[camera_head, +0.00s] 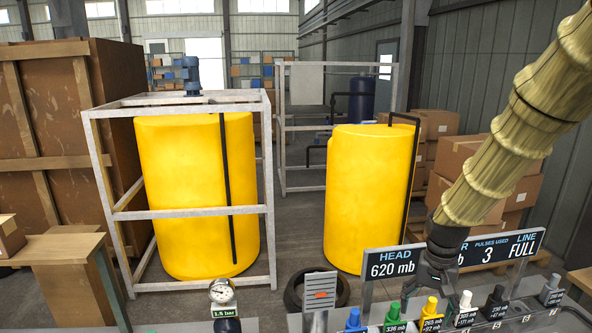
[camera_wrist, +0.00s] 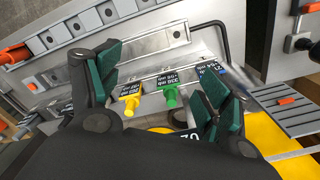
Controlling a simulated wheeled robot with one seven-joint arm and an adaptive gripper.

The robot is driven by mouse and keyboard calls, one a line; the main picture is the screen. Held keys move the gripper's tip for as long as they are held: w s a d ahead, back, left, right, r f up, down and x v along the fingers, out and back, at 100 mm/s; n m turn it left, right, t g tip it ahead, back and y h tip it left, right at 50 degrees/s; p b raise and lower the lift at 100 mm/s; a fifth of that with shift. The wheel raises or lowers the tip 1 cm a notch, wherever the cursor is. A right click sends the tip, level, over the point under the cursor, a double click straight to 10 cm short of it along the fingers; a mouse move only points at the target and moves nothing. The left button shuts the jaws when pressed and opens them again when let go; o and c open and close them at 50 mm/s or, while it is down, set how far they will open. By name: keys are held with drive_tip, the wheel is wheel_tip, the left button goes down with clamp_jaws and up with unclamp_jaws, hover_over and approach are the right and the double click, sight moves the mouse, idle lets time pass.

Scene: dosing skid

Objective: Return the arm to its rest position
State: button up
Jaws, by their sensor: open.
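My arm, in a tan ribbed sleeve, reaches down from the upper right in the head view. My gripper (camera_head: 437,285) hangs at its end, in front of the display sign (camera_head: 390,262) and over the row of coloured valves. In the wrist view my gripper (camera_wrist: 158,85) is open, its green-padded fingers wide apart. A yellow valve (camera_wrist: 130,104) and a green valve (camera_wrist: 170,97) with dark labels show between the fingers, and nothing is held. In the head view the green valve (camera_head: 394,312) and yellow valve (camera_head: 430,306) stand just below my gripper.
White (camera_head: 465,301), black (camera_head: 496,297) and grey (camera_head: 551,286) valves continue to the right; a blue one (camera_head: 353,319) stands left. A pressure gauge (camera_head: 221,291) stands left of a slotted plate (camera_head: 319,291). Yellow tanks (camera_head: 370,195) and stacked boxes (camera_head: 525,190) are behind.

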drive_tip(key=s+a+f+n, duration=0.15)
drive_tip(key=s+f, duration=0.35)
drive_tip(key=f, duration=0.6)
drive_tip(key=s+a+f+n, duration=0.1)
drive_tip(key=s+a+f, duration=0.25)
drive_tip(key=f, duration=0.65)
drive_tip(key=s+a+f+n, duration=0.1)
drive_tip(key=s+a+f, duration=0.1)
drive_tip(key=s+f, duration=0.8)
drive_tip(key=s+a+f+n, duration=0.1)
drive_tip(key=s+f, duration=0.5)
drive_tip(key=s, duration=0.9)
wheel_tip(320, 180, down, 11)
drive_tip(key=b, duration=1.1)
drive_tip(key=shift+w+b, duration=0.15)
drive_tip(key=shift+b, duration=0.15)
